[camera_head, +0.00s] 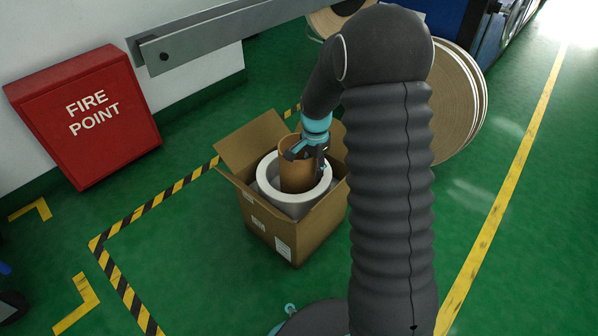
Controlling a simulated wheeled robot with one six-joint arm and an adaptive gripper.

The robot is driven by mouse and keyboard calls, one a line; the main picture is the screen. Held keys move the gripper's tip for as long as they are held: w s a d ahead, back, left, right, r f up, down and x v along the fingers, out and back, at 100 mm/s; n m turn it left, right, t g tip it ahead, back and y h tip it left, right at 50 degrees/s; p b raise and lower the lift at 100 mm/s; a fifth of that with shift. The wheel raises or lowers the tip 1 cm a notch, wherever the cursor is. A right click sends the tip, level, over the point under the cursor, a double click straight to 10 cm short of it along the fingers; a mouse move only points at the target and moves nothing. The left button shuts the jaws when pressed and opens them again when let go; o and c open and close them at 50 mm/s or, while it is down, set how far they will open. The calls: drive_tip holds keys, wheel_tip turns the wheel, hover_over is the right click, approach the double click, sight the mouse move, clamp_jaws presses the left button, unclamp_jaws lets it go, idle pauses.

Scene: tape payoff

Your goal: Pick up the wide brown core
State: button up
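The wide brown core (296,178) is an upright tube. It stands inside a white ring-shaped roll (265,172) in an open cardboard box (270,226). My gripper (308,155) comes down from above at the core's top right rim. One dark finger shows over the core's opening and another at its right side. The view is too small to tell whether the fingers touch or clamp the wall. The lower part of the core is hidden by the white roll.
A red fire point box (85,115) is at the left by the wall. A grey metal beam (205,42) crosses above the box. Large brown tape rolls (462,100) stand behind my arm. Open box flaps (250,140) surround the core.

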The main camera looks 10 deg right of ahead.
drive_tip(key=shift+f, duration=0.25)
clamp_jaws()
drive_tip(key=shift+r, duration=0.2)
